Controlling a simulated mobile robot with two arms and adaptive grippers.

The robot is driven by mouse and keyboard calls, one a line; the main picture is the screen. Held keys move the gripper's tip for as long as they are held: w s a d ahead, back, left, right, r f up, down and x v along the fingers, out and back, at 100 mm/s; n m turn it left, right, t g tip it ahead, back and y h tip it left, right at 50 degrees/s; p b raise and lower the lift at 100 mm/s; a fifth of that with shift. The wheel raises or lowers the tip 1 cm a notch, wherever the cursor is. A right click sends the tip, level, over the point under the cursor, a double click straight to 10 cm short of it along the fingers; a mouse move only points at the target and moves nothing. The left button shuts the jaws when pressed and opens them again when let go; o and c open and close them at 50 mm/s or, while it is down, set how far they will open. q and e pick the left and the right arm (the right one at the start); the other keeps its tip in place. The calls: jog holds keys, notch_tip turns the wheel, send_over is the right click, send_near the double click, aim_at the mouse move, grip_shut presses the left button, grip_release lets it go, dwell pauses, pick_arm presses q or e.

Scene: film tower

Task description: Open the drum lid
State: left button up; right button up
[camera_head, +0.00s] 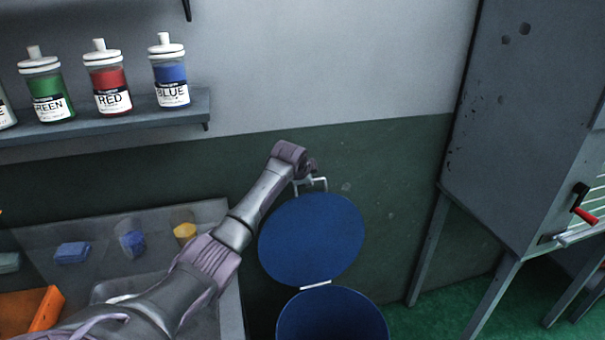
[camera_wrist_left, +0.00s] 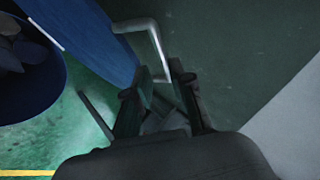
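The blue drum lid (camera_head: 312,238) stands raised and tilted up from the blue drum (camera_head: 332,318), joined to it by a light hinge at the rim. The lid also shows edge-on in the left wrist view (camera_wrist_left: 88,35), with the drum mouth (camera_wrist_left: 30,80) beside it. A pale U-shaped handle (camera_head: 318,184) sticks out from the lid's upper edge. My left gripper (camera_head: 310,168) is at this handle. In the left wrist view its two fingers (camera_wrist_left: 160,82) stand apart, with the handle bar (camera_wrist_left: 156,45) reaching between their tips; firm contact is not visible. My right gripper is out of view.
A shelf (camera_head: 180,110) holds green, red and blue labelled bottles. A grey table (camera_head: 215,215) with small coloured items lies under my left arm. A grey cabinet on legs (camera_head: 530,120) stands right; green floor (camera_head: 450,310) between is clear.

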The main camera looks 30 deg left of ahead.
pick_arm(q)
jog(key=v, duration=0.6)
jog(key=shift+s+r, duration=0.2)
jog(key=shift+d, duration=0.15)
